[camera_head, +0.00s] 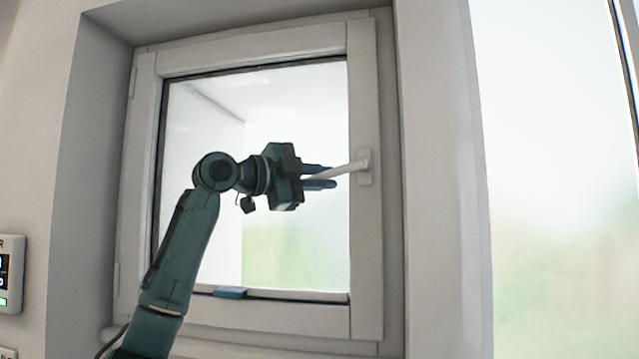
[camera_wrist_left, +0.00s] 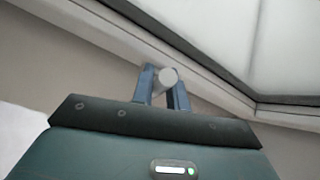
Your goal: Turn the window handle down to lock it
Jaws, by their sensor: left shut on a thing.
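The white window handle (camera_head: 345,170) sits on the right stile of the window frame (camera_head: 364,250). Its lever points left and slightly down from its pivot, close to horizontal. My left gripper (camera_head: 320,177) is shut on the lever, with one finger above it and one below. In the left wrist view the handle's round end (camera_wrist_left: 168,77) shows between the two blue fingers of the gripper (camera_wrist_left: 163,88). The sash looks closed against its frame. My right gripper is in neither view.
The window sits in a deep white recess (camera_head: 80,150). A small blue object (camera_head: 229,293) lies on the lower edge of the sash. A wall panel (camera_head: 10,273) is at the far left. A large bright pane (camera_head: 550,180) is at the right.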

